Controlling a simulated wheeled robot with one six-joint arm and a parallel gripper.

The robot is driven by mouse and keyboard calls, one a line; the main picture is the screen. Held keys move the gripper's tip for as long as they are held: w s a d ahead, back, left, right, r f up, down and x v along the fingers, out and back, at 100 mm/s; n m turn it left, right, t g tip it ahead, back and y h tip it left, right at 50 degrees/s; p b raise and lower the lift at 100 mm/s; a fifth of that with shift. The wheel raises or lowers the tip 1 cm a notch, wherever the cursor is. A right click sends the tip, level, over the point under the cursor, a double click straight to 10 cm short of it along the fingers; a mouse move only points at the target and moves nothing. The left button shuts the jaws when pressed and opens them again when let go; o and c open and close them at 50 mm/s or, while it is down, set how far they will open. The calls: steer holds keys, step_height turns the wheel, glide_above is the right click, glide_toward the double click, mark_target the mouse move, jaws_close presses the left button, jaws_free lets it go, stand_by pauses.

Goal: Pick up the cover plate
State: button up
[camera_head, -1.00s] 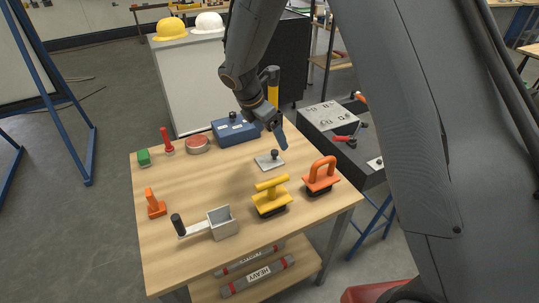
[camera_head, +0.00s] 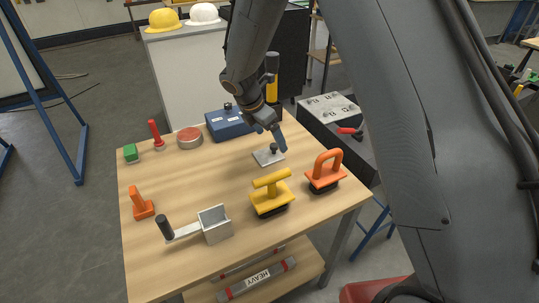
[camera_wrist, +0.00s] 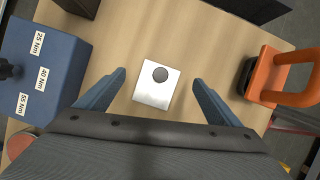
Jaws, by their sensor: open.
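The cover plate (camera_head: 264,157) is a small silver square plate with a dark round knob on top. It lies flat on the wooden table (camera_head: 190,180), towards the back right. In the wrist view the cover plate (camera_wrist: 153,92) shows ahead of and between my two blue fingers. My gripper (camera_head: 271,140) is open and empty, just above and behind the plate in the head view. In the wrist view my gripper (camera_wrist: 160,86) has its fingers spread on either side of the plate, not visibly touching it.
A blue box (camera_head: 230,123) with torque labels stands left of the plate. An orange-handled tool (camera_head: 325,171) and a yellow-handled tool (camera_head: 271,194) stand to the right and in front. The table's left middle is clear.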

mark_target(273, 145)
steer(key=shift+s+p+x, duration=0.1)
steer(key=shift+p+x, duration=0.4)
steer(key=shift+x, duration=0.95)
steer(key=shift+s+p+x, duration=0.15)
steer(key=shift+p+x, duration=0.3)
steer(key=shift+x, duration=0.95)
steer(key=shift+a+f, duration=0.1)
steer(key=c, duration=1.3)
step_height(273, 145, up, 10)
steer(key=shift+b, duration=1.05)
steer(key=o, duration=0.5)
jaws_close()
